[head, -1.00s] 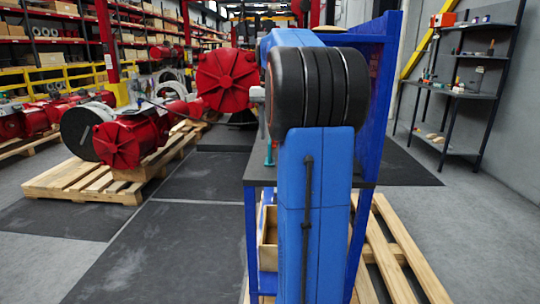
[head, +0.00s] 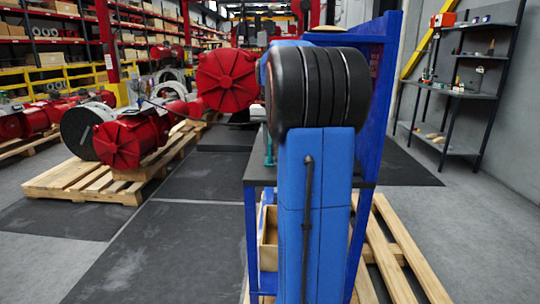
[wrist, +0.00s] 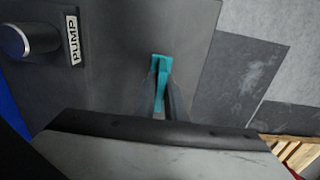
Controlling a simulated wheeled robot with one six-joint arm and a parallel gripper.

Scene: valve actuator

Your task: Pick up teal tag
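The teal tag (wrist: 160,84) shows in the wrist view as a narrow upright teal piece with a wider top, over the dark bench top. My gripper (wrist: 163,88) has its dark fingers on either side of the tag. I cannot tell whether the fingers press on it or leave a small gap. In the head view a small teal piece (head: 269,150) shows at the left edge of the bench, partly hidden by my blue arm. My gripper is hidden behind my arm there.
The dark bench top (wrist: 100,90) carries a metal cylinder (wrist: 28,40) beside a PUMP label (wrist: 72,38). A blue panel (head: 380,90) rises at the bench's right. Red motors (head: 130,138) sit on a pallet at left. Shelves (head: 465,95) stand at right.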

